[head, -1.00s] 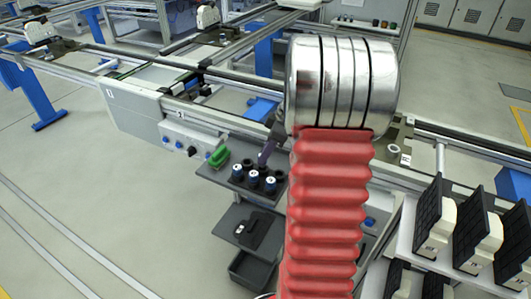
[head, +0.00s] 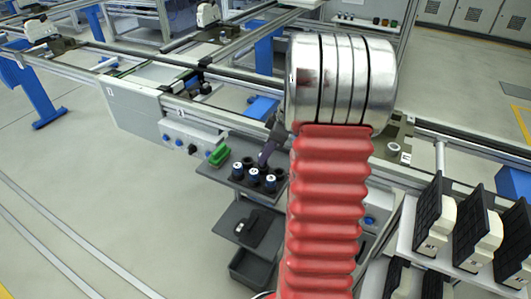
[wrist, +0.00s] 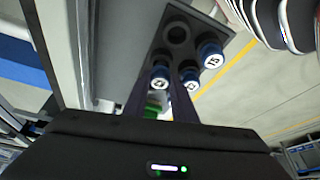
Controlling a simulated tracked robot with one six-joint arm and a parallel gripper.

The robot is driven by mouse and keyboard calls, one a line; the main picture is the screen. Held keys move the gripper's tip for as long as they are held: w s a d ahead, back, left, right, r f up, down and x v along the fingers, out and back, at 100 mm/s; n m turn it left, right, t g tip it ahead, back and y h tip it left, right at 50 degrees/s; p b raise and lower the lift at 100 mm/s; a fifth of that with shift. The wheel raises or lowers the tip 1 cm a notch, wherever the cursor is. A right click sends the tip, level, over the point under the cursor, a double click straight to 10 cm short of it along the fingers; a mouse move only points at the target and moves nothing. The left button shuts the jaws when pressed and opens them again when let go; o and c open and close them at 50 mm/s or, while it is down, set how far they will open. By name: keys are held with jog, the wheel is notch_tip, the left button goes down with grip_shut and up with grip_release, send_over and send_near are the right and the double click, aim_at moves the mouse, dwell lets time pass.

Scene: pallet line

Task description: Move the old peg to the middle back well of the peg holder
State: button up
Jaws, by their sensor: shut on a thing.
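The peg holder (head: 235,182) is a dark grey tray on a stand below the line. Three blue pegs with white numbered tops, such as the right one (head: 270,181), stand along its front row. The back row has dark round wells; an empty one (wrist: 177,33) shows in the wrist view. My gripper (head: 265,160) points down at the middle of the back row. In the wrist view its two dark fingers are close together around a blue, white-topped peg (wrist: 160,78), seemingly the old peg. In the head view that peg is hidden, and I cannot tell how deep it sits.
The conveyor rail (head: 225,120) runs close behind. Lower shelves with a black item (head: 254,229) and a bin stand beneath. A rack of black panels (head: 437,215) is at right. Open floor lies at left.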

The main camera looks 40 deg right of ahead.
jog(key=shift+f, duration=0.75)
dwell(1.2)
dwell(0.3)
jog(key=o, duration=1.1)
jog(key=shift+o, duration=0.3)
jog(key=o, duration=0.4)
jog(key=shift+c, duration=0.2)
jog(key=shift+r, duration=0.1)
jog(key=shift+r, duration=3.4)
